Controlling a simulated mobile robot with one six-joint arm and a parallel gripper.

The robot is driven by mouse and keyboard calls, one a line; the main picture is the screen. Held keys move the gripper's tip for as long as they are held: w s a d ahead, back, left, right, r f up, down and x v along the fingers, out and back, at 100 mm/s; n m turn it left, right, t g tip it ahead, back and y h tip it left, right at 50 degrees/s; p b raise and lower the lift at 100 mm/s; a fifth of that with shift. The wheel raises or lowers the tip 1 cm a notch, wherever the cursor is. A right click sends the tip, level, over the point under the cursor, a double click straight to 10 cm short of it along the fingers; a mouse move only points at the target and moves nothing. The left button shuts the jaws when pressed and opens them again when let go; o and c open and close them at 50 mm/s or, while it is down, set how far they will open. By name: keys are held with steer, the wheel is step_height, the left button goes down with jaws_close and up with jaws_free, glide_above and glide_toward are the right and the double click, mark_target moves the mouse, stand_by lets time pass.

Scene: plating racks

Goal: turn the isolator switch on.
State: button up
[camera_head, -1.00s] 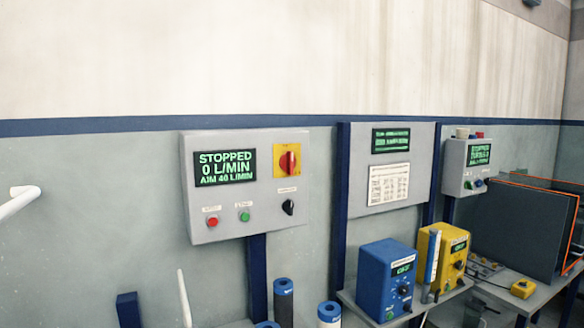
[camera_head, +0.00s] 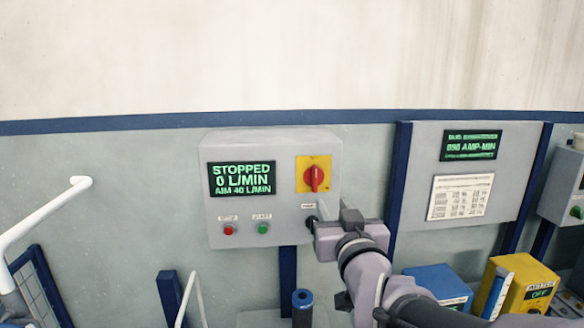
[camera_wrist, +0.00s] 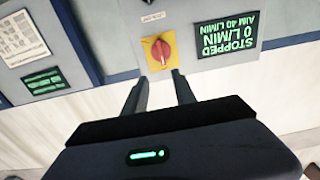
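The isolator switch (camera_head: 314,179) is a red rotary handle on a yellow square plate, at the upper right of a grey control box (camera_head: 275,150). Its handle stands roughly upright. In the wrist view, which is turned upside down, the red handle (camera_wrist: 162,52) shows just beyond my fingertips. My gripper (camera_wrist: 160,76) is open, with its two dark fingers apart and nothing between them. In the head view my gripper (camera_head: 318,215) is below the isolator switch, in front of the box's lower right corner, and partly covers a black knob there.
The box's display (camera_head: 242,178) reads STOPPED, 0 L/MIN, AIM 40 L/MIN. A red button (camera_head: 228,229) and a green button (camera_head: 263,227) sit below it. A second panel (camera_head: 510,180) stands to the right, above blue and yellow units (camera_head: 530,285). A white rail (camera_head: 45,215) is at left.

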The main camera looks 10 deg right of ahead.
mark_target(316, 178)
steer(key=w, duration=0.5)
steer(key=w+p, duration=0.1)
steer(key=w, duration=0.9)
steer(key=shift+w+a+f, duration=0.15)
steer(key=shift+w+a, duration=0.1)
steer(key=shift+w, duration=0.1)
jaws_close()
